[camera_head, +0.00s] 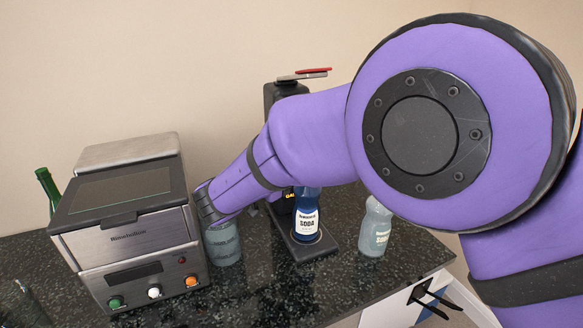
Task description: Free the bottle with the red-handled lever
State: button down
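A dark upright machine (284,91) stands on the counter behind my arm. Its lever (296,77) with a red handle (313,71) is at the top and points right, roughly level. A blue bottle with a white SODA label (307,224) stands upright on the machine's base (322,246). My purple arm hides the bottle's top and the machine's middle, so I cannot see how the bottle is held. My arm reaches left across the machine, and its forearm ends in front of the steel appliance's right side. My gripper's fingers do not show.
A steel appliance (135,235) with coloured buttons stands left on the dark speckled counter (250,295). A pale blue bottle (222,243) is beside it, and a pale soda bottle (375,228) stands right of the machine. A green bottle (47,184) is far left.

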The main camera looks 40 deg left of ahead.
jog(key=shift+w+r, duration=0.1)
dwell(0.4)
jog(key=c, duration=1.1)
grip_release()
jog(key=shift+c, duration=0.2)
